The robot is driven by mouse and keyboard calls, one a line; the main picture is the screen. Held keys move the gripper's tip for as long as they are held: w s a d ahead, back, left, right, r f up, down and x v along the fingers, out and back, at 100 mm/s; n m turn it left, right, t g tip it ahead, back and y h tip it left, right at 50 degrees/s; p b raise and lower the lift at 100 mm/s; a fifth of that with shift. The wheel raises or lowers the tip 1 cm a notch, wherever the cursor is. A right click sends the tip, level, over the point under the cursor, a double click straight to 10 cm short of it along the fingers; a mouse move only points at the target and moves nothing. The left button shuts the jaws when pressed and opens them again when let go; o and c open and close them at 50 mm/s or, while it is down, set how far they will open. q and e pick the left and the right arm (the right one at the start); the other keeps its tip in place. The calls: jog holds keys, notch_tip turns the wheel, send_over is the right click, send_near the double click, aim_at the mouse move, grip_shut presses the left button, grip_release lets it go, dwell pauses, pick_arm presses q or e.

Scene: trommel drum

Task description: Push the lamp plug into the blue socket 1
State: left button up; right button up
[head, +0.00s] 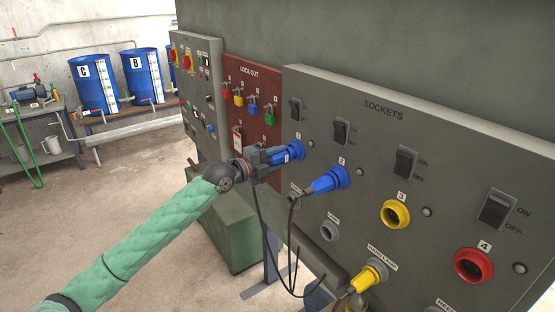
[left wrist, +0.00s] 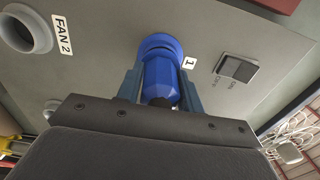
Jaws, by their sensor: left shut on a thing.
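My left gripper (head: 277,156) is shut on a blue plug (head: 285,153), the lamp plug by its place, and holds it at the blue socket 1 on the grey sockets panel. In the left wrist view the plug (left wrist: 161,82) sits between the two fingers of the gripper (left wrist: 160,88), in line with the blue ring of socket 1 (left wrist: 161,44). The plug's front meets the ring; how deep it sits cannot be told. A dark cable hangs below the gripper. My right gripper is not in view.
A second blue plug (head: 324,184) is in socket 2, with a cable hanging down. Yellow socket 3 (head: 395,214) and red socket 4 (head: 473,266) are empty. A yellow plug (head: 369,276) is at the hand lamp outlet. The red lock-out board (head: 240,128) stands left of socket 1.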

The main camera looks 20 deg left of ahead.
pick_arm(q)
jog(key=shift+w+d, duration=0.2)
jog(key=shift+w, duration=0.1)
dwell(0.4)
jog(key=o, duration=1.3)
jog(key=shift+o, duration=0.2)
jog(key=shift+s, duration=0.1)
jog(key=shift+s+a+f+b, duration=0.15)
jog(key=shift+a+b, duration=0.1)
jog(key=shift+b, duration=0.15)
jog(key=b+v, duration=0.2)
jog(key=v, duration=0.3)
jog(key=shift+d, duration=0.1)
jog(key=shift+b+v, duration=0.6)
jog(key=shift+v, duration=0.45)
